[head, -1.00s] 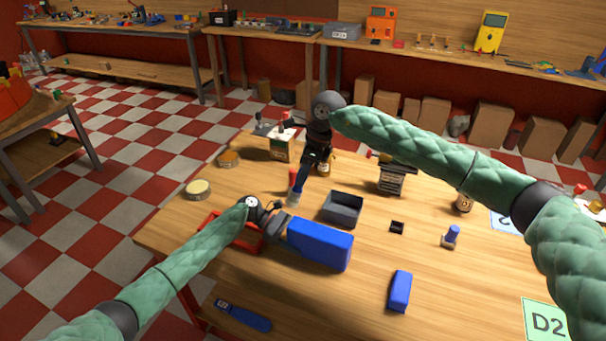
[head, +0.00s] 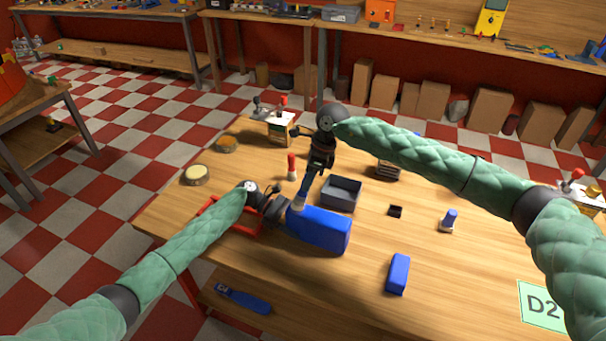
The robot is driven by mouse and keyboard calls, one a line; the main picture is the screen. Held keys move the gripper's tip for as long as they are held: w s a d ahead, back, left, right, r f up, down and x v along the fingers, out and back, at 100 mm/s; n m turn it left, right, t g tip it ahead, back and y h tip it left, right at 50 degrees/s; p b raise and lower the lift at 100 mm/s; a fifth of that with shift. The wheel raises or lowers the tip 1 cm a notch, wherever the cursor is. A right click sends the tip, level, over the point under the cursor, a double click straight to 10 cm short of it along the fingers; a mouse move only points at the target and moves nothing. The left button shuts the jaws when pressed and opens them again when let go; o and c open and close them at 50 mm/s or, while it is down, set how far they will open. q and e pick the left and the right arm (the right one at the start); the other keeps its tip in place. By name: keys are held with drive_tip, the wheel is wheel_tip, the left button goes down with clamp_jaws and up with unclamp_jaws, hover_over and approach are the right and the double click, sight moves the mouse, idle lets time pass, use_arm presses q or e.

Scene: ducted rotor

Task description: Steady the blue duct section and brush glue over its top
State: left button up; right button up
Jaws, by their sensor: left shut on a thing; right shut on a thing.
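The blue duct section (head: 322,230) is a long block lying on the wooden table. My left gripper (head: 280,211) is shut on its left end. My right gripper (head: 310,183) is above it, shut on a brush (head: 301,201) with a pale tip pointing down. The brush tip is at the duct section's top left end; I cannot tell whether it touches. No glue is discernible on the visible top. An open round tin with cream contents (head: 196,174) stands at the table's left edge.
A grey tray (head: 341,194) sits just behind the duct section. A red frame (head: 236,223) is under my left gripper. A smaller blue block (head: 398,274) and a blue peg (head: 449,219) stand to the right.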

drive_tip(key=shift+s+d, duration=1.35)
drive_tip(key=shift+d, duration=2.25)
drive_tip(key=shift+s+d, duration=1.3)
drive_tip(key=shift+d, duration=2.25)
drive_tip(key=shift+w+a, duration=1)
drive_tip(key=shift+a, duration=1.7)
drive_tip(key=shift+w+a, duration=1)
drive_tip(key=shift+a, duration=1.75)
drive_tip(key=shift+w+a, duration=1)
drive_tip(key=shift+a, duration=1.7)
drive_tip(key=shift+d, duration=0.3)
drive_tip(key=shift+s+d, duration=1.5)
drive_tip(key=shift+d, duration=2.55)
drive_tip(key=shift+s+d, duration=1.5)
drive_tip(key=shift+d, duration=2.55)
drive_tip(key=shift+w+a, duration=1)
drive_tip(key=shift+a, duration=1.75)
drive_tip(key=shift+w+a, duration=1.05)
drive_tip(key=shift+a, duration=1.7)
drive_tip(key=shift+w+a, duration=1)
drive_tip(key=shift+a, duration=1.75)
wheel_tip(320, 180, up, 8)
